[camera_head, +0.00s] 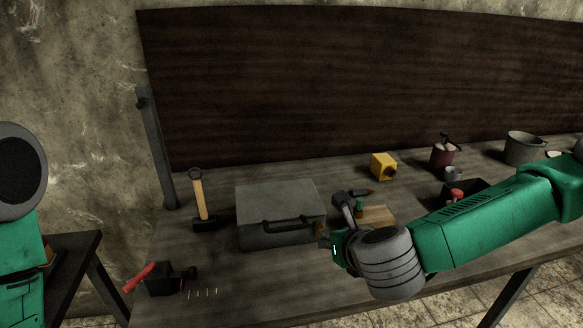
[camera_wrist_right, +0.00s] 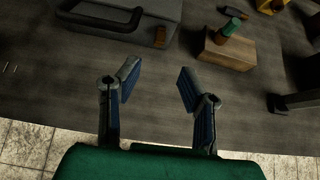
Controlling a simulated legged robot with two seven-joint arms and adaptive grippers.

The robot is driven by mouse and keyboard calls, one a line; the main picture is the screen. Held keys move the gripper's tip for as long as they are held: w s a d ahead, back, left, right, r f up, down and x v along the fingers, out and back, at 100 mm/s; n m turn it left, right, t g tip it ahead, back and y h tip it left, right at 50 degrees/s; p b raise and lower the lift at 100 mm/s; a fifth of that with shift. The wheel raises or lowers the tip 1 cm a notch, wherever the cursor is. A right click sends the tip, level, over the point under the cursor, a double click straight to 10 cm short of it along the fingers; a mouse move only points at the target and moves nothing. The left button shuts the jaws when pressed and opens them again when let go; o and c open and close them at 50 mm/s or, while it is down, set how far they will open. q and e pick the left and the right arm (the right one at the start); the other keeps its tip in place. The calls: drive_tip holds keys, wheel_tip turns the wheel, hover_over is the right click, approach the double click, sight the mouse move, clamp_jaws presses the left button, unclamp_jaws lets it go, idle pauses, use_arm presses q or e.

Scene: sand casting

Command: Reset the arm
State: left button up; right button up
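My right arm reaches in from the right in the head view, and its gripper (camera_head: 332,222) is over the workbench (camera_head: 225,290), just right of a grey metal box with a dark handle (camera_head: 278,200). In the right wrist view the two fingers of this gripper (camera_wrist_right: 158,88) are spread apart with only bare bench top between them. The box (camera_wrist_right: 150,15) lies ahead of the fingers at the upper left. A wooden block (camera_wrist_right: 226,48) with a small green-topped item (camera_wrist_right: 230,27) on it is ahead to the right. My left gripper is not in view; only part of my left arm shows at the left edge.
A hammer (camera_head: 199,200) and a dark box with a red handle (camera_head: 162,280) lie left of the grey box. The bench's front edge is close below the right gripper.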

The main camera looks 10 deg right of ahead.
drive_tip(key=s+a+f+n+g+y, duration=0.2)
drive_tip(key=s+f+n+g, duration=0.1)
drive_tip(key=s+f+n, duration=0.55)
drive_tip(key=s+a+f+n+g+y, duration=0.1)
drive_tip(key=s+a+f+n+g, duration=0.1)
drive_tip(key=s+f+n, duration=0.7)
drive_tip(key=s+d+f+n+g+h, duration=0.2)
drive_tip(key=s+d+f+n+g, duration=0.1)
drive_tip(key=s+d+n, duration=0.5)
drive_tip(key=s+d+f+n+g+h, duration=0.2)
drive_tip(key=s+d+n+g, duration=0.1)
drive_tip(key=s+d+n, duration=0.55)
drive_tip(key=w+a+f+n+b, duration=0.1)
drive_tip(key=w+f+n+b, duration=0.1)
drive_tip(key=w+f+b, duration=0.2)
wheel_tip(320, 180, down, 3)
drive_tip(key=b, duration=0.3)
drive_tip(key=shift+w+a+t+y, duration=0.15)
drive_tip(key=shift+w+t+y, duration=0.15)
